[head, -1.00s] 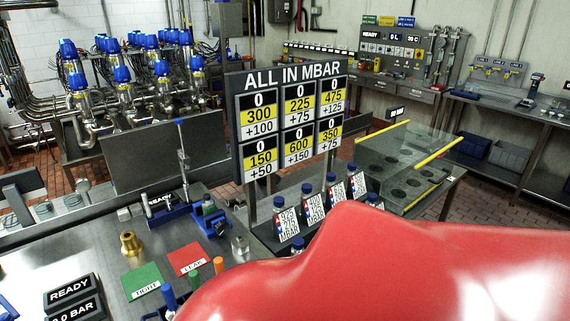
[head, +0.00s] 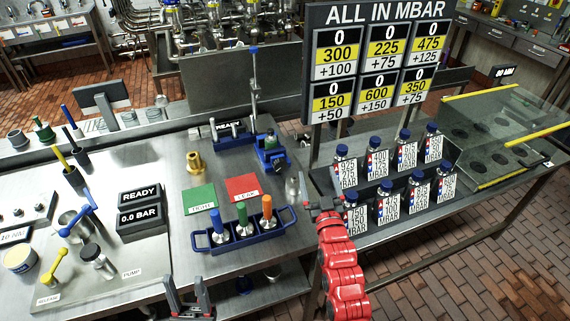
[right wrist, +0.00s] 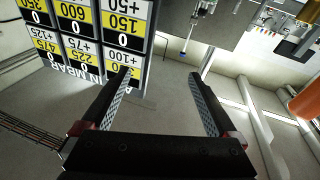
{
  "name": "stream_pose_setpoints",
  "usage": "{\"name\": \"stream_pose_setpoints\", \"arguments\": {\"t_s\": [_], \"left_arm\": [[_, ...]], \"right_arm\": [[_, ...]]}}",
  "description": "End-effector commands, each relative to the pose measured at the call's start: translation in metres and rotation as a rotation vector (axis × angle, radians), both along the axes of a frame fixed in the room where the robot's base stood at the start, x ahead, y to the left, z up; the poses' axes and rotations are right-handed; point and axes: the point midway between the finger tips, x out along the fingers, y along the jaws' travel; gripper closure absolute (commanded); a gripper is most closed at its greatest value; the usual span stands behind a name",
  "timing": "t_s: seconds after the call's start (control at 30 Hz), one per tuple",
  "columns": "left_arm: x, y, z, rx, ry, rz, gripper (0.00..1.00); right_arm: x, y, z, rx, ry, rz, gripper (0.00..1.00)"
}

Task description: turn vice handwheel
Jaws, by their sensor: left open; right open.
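The blue vice (head: 271,158) stands on the steel bench right of centre in the head view, with a green-topped part at its jaws. Its handwheel is too small to make out surely; a small silver piece (head: 292,188) is in front of the vice. My right gripper (head: 325,203) is at the end of the red arm, in front of and to the right of the vice, apart from it. In the right wrist view it (right wrist: 160,78) is open and empty. My left gripper (head: 188,298) is open and empty at the bottom edge.
A blue tray (head: 245,245) with coloured-handled tools, green (head: 199,198) and red (head: 242,188) cards and a brass fitting (head: 195,162) are near the vice. A tall post (head: 254,90) rises behind it. Labelled bottles (head: 386,203) and a pressure board (head: 376,60) stand right.

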Motion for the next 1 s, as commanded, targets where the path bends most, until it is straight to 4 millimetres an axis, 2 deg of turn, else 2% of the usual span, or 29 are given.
{"name": "stream_pose_setpoints", "arguments": {"t_s": [0.03,0.13,0.37,0.57,1.0], "left_arm": [[0.000,0.000,0.005,0.000,0.000,0.000,0.50],[0.000,0.000,0.009,0.000,0.000,0.000,0.50],[0.000,0.000,0.014,0.000,0.000,0.000,0.50],[0.000,0.000,0.017,0.000,0.000,0.000,0.50],[0.000,0.000,0.039,0.000,0.000,0.000,0.50]], "right_arm": [[0.010,0.010,0.001,-0.015,0.081,0.023,0.06],[0.019,0.028,-0.019,-0.054,0.259,0.072,0.06],[0.015,0.053,-0.044,-0.123,0.499,0.157,0.06],[0.017,0.059,-0.051,-0.137,0.545,0.174,0.06],[0.065,0.071,-0.070,-0.137,0.544,0.172,0.06]]}}
